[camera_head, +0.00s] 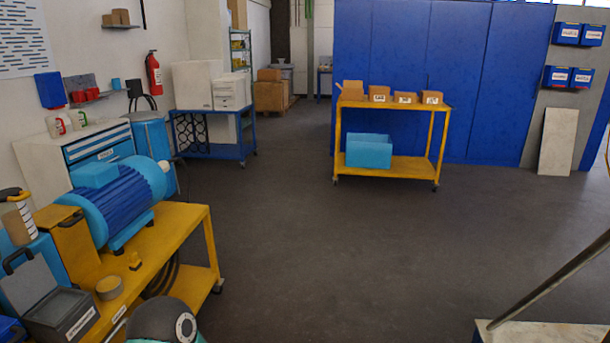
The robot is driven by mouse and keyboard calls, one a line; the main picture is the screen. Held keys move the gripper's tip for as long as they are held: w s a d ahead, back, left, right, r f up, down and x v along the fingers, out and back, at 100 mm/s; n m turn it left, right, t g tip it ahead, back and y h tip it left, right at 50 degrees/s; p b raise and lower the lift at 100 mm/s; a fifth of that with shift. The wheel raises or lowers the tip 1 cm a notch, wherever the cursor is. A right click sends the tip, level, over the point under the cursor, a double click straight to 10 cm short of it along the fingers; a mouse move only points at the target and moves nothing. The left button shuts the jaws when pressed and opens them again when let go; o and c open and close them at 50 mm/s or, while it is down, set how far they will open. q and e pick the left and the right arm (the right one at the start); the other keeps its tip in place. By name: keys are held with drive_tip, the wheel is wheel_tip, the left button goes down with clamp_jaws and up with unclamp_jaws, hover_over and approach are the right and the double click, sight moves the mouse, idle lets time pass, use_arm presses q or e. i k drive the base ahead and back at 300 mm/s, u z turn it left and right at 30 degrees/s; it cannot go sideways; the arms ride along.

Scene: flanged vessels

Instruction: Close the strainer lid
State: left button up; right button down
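I cannot clearly make out a strainer or its lid in the head view. At the lower left, a dark grey box (62,316) with a small white label stands at the yellow bench. A grey flap with a black handle (28,284) stands raised at its back, like an open lid; I cannot tell whether this is the strainer. Neither of my grippers shows. A rounded dark and teal part at the bottom edge looks like a joint of my own arm.
A blue motor (113,200) sits on the yellow bench (185,225) at left, with a small round tan container (109,287) nearer. A yellow cart (405,168) with boxes stands at the back. The middle floor is clear. A pale slab (540,334) and sloping rail (550,280) are at lower right.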

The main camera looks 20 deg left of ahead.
sight(24, 287)
drive_tip(key=z, duration=0.1)
drive_tip(key=i, duration=1.55)
drive_tip(key=u, duration=1.95)
drive_tip(key=i, duration=0.15)
drive_tip(key=u, duration=2.1)
drive_tip(key=i, duration=1.05)
drive_tip(key=z, duration=0.55)
